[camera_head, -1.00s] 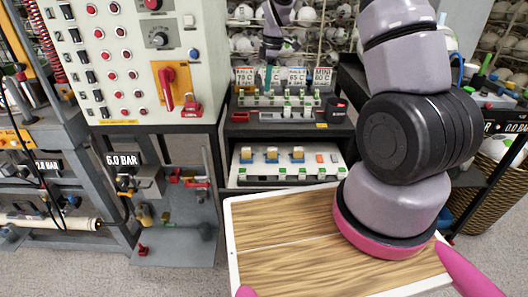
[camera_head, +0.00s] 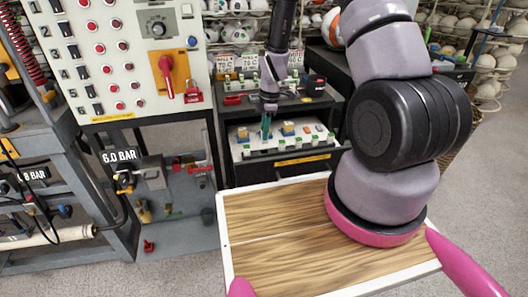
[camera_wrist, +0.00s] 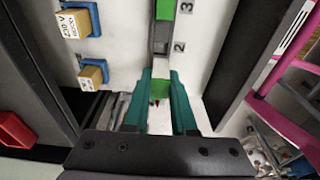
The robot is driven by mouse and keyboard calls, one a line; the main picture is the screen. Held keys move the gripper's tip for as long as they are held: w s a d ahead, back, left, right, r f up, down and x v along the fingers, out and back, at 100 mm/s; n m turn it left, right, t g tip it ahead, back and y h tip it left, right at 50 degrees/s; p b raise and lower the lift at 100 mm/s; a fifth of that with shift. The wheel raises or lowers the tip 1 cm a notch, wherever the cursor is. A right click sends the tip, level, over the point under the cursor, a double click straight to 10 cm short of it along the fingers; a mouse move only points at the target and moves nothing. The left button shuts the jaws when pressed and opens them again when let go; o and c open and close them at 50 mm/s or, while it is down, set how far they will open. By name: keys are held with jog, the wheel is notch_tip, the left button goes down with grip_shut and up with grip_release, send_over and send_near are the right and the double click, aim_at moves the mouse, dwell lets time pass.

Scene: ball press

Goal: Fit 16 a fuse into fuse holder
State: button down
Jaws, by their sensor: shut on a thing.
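My gripper (camera_head: 266,132) reaches down at the left part of the white panel (camera_head: 290,147) on the lower shelf. In the wrist view its teal fingers (camera_wrist: 161,88) are closed around a small green piece (camera_wrist: 160,91), with a red spot just below. I cannot tell whether this piece is the 16 A fuse. Ahead of the fingertips is a numbered column, with a grey slot (camera_wrist: 161,38) beside the 2 and a green block (camera_wrist: 165,9) beside the 3. It looks like the fuse holder. The fingers hide the position nearest them.
Yellow blocks in blue sockets (camera_wrist: 92,74) stand left of the fingers. A dark frame (camera_wrist: 228,65) runs close on the right. The upper shelf rack (camera_head: 276,98) is above the panel. A wooden-topped tray (camera_head: 275,215) is in front.

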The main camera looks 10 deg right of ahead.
aim_at(265, 142)
notch_tip(265, 142, down, 6)
jog(key=shift+f, duration=0.25)
jog(key=shift+f, duration=0.15)
